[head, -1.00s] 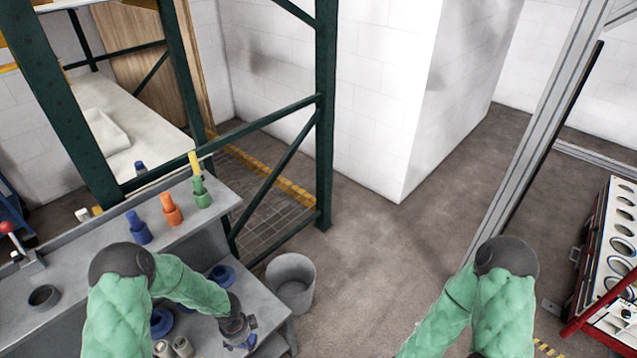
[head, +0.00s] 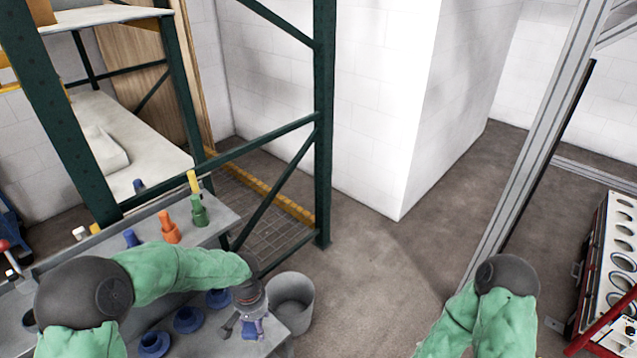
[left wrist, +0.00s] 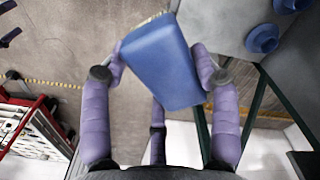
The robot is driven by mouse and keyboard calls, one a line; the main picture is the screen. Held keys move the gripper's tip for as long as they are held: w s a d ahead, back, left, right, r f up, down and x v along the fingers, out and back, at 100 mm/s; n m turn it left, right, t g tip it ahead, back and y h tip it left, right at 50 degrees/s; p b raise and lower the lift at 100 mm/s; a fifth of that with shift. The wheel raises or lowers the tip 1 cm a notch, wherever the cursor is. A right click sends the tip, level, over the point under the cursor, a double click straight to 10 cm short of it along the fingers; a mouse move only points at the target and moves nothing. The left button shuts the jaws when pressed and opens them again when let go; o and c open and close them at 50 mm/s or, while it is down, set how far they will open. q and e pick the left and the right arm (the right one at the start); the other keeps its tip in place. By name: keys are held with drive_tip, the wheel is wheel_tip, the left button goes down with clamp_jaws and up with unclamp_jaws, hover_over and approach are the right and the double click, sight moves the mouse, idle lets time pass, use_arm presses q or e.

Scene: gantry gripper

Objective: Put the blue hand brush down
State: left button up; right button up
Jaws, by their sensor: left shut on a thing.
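The blue hand brush (left wrist: 160,62) is a blue block between the purple fingers of my left gripper (left wrist: 158,72) in the left wrist view. The fingers press on it from both sides. In the head view my left gripper (head: 243,326) is over the right end of the bench's lower grey shelf, with a little of the blue brush (head: 252,329) showing. I cannot tell whether the brush touches the shelf. My right forearm is at the lower right of the head view; its gripper is out of view.
Several blue flanged parts (head: 188,319) stand on the lower shelf left of the gripper. A grey bin (head: 291,300) is on the floor just right of the shelf. Orange (head: 168,229) and green (head: 198,211) parts stand on the upper shelf. A dark green frame (head: 323,130) rises behind.

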use_arm(q)
drive_tip(key=shift+d+r, duration=0.1)
drive_tip(key=shift+r, duration=0.05)
drive_tip(key=s+a+f+m+b, duration=0.1)
drive_tip(key=s+a+f+m, duration=0.2)
drive_tip(key=f+m, duration=0.55)
drive_tip(key=s+a+f+m+b, duration=0.15)
drive_tip(key=a+f+m, duration=0.25)
drive_tip(key=f, duration=1)
drive_tip(key=w+a+f, duration=0.2)
drive_tip(key=w+f, duration=0.1)
drive_tip(key=w+a+f+b, duration=0.1)
drive_tip(key=w+a+f, duration=0.1)
drive_tip(key=w+f, duration=0.1)
drive_tip(key=w+a+f, duration=0.2)
drive_tip(key=w+f, duration=0.1)
drive_tip(key=w, duration=0.1)
drive_tip(key=shift+w+a+f+b, duration=0.3)
drive_tip(key=shift+w+a, duration=0.05)
drive_tip(key=shift+a, duration=0.05)
drive_tip(key=shift+w+a+f, duration=0.15)
drive_tip(key=shift+w+f, duration=0.15)
drive_tip(key=shift+f, duration=0.1)
drive_tip(key=shift+f+b, duration=0.85)
drive_tip(key=shift+f, duration=0.55)
